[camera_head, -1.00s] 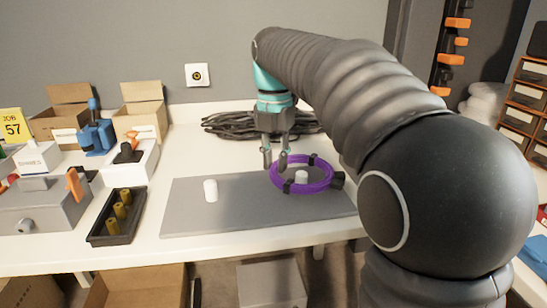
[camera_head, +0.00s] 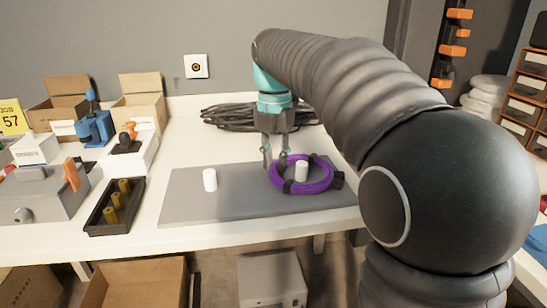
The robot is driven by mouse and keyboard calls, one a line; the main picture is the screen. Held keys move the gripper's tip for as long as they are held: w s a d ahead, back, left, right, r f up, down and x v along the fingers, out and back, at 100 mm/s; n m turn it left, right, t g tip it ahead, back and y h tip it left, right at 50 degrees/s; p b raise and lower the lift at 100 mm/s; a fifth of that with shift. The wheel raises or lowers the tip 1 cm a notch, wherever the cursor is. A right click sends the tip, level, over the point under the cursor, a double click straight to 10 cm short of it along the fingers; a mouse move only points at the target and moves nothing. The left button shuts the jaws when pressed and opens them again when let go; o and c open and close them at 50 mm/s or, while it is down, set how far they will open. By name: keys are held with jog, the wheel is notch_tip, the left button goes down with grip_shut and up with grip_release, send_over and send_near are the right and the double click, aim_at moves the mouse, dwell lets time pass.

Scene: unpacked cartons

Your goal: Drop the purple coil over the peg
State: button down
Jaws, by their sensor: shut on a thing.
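The purple coil (camera_head: 318,186) is a ring with black clips, around the right white peg (camera_head: 302,172), whose top stands up inside the ring. The coil is low, near the grey board (camera_head: 235,204); I cannot tell whether it touches it. My gripper (camera_head: 276,163) points down and is shut on the coil's far left side. The grip itself is small and partly hidden by a dark clip. A second white peg (camera_head: 210,180) stands bare at the board's left.
A black cable bundle (camera_head: 225,118) lies behind the board. To the left are a black tray of brass-coloured pieces (camera_head: 92,219), a white box with a black-and-orange tool (camera_head: 138,156), a blue tool (camera_head: 95,130) and open cartons (camera_head: 138,98). The board's middle is clear.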

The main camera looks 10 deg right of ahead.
jog(key=shift+f, duration=0.3)
jog(key=c, duration=0.9)
grip_release()
notch_tip(320, 180, up, 12)
jog(key=shift+a, duration=0.1)
